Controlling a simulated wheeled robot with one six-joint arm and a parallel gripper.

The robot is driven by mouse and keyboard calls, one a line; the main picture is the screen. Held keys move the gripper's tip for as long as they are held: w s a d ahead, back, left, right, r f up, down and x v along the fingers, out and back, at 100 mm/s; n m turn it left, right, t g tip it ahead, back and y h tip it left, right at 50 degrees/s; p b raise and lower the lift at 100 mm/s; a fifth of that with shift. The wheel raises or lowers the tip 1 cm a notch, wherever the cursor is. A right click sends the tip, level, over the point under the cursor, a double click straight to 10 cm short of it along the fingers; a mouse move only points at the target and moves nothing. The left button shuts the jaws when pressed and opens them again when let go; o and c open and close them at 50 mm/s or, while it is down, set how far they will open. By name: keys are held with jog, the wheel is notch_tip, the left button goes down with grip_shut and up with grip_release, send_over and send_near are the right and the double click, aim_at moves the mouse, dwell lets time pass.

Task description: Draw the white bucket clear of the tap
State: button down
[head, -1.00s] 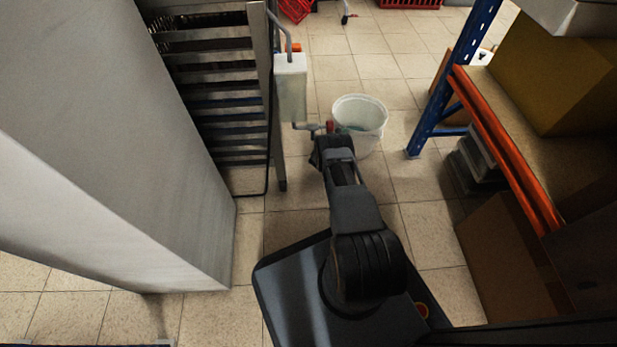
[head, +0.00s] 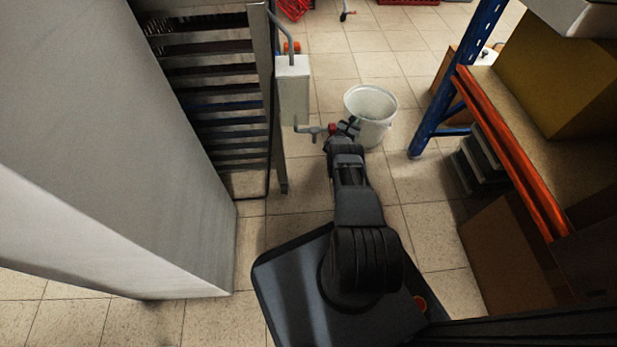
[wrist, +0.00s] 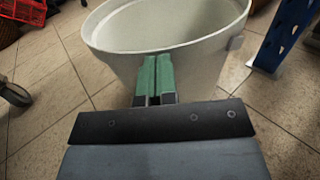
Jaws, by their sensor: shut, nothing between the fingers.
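The white bucket (head: 376,134) stands upright on the tiled floor, just right of the tap in the head view. My gripper (head: 354,121) is at the bucket's near left side. In the wrist view its green fingers (wrist: 155,77) are together and empty, their tips against or very close to the near wall of the bucket (wrist: 205,62).
A metal rack (head: 222,127) and a grey cabinet (head: 110,130) stand on the left. A blue upright (head: 432,115) and orange-beamed shelf (head: 512,150) with cardboard boxes stand on the right. Floor beyond the bucket is clear, with red crates (head: 293,9) far back.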

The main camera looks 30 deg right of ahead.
jog(key=p+v, duration=0.7)
jog(key=v, duration=0.7)
